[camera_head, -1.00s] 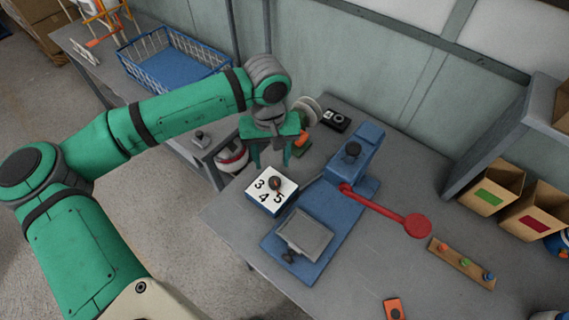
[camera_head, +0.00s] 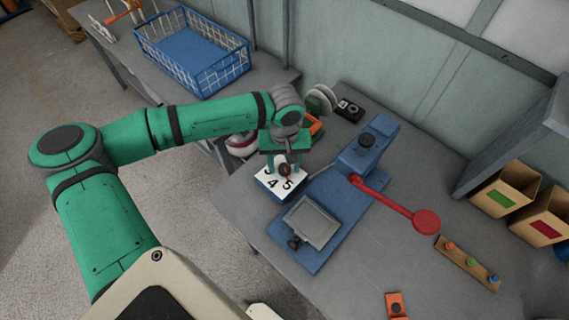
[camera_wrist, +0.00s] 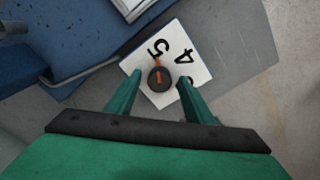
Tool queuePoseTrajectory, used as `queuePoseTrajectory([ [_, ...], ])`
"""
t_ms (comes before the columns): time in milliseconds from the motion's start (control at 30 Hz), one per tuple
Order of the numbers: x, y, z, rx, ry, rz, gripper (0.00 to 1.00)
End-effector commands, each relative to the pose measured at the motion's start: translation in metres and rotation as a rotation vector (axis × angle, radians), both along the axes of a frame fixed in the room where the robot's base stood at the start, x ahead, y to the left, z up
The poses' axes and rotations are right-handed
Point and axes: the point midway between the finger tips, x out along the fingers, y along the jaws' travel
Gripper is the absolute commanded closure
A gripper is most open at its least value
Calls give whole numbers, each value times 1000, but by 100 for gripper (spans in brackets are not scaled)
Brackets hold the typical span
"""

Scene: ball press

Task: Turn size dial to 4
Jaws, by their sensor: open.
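The size dial is a dark round knob (camera_head: 284,169) with an orange mark, on a white plate (camera_head: 263,180) with black numbers. In the wrist view the knob (camera_wrist: 160,79) has its orange mark pointing roughly toward the 5. The 4 is to the right of the 5, and another number is partly hidden by a finger. My gripper (camera_head: 284,167) is pointing down over the plate. In the wrist view its open green fingers (camera_wrist: 160,80) are on either side of the knob, with a gap showing on both sides.
The blue press (camera_head: 330,208) with its red lever (camera_head: 400,207) stands just right of the dial. A black device (camera_head: 349,107) and reels (camera_head: 320,98) are behind. A board with coloured buttons (camera_head: 468,264) and an orange item (camera_head: 396,304) lie further right and in front.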

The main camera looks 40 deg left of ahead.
Motion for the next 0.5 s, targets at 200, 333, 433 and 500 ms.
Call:
queuePoseTrajectory([
  [200, 0, 0, 0, 0, 0, 0, 57],
  [333, 0, 0, 0, 0, 0, 0, 88],
  [433, 0, 0, 0, 0, 0, 0, 94],
  [500, 0, 0, 0, 0, 0, -1, 94],
])
